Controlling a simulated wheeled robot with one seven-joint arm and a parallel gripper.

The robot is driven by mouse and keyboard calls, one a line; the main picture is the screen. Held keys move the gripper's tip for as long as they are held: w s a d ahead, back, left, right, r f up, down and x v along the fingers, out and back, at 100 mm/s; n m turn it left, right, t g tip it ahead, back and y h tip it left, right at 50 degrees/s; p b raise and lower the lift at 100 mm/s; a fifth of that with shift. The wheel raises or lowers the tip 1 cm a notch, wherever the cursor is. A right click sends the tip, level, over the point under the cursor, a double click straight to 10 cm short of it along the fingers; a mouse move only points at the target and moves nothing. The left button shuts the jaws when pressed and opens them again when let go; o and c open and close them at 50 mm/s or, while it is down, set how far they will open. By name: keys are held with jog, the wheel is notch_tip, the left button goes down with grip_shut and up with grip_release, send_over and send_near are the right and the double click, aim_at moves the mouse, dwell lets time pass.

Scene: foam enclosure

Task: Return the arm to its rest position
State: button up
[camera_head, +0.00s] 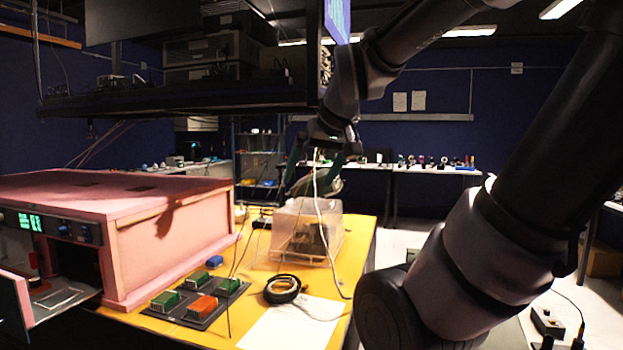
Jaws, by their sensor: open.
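My gripper (314,178) is at the middle of the head view, pointing down with its greenish fingers apart. It hangs above a clear plastic bin (298,238) at the back of the yellow table. I see nothing between the fingers. My arm comes in from the upper right, bends near the shelf's right end and runs down to the gripper. The fingertips are partly lost against the dark background and cables.
A pink foam enclosure (165,240) with its front door open stands at left. The yellow table (262,283) holds a dark tray (178,318) of green and orange blocks, a black cable coil (282,290) and white paper (290,326). A loaded shelf (180,98) overhangs it.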

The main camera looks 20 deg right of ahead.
jog(key=s+m, duration=0.1)
jog(key=s+a+m, duration=0.1)
jog(key=s, duration=0.1)
jog(key=s+a+m+y, duration=0.1)
jog(key=shift+s+f+g, duration=0.1)
jog(key=shift+s+g, duration=0.2)
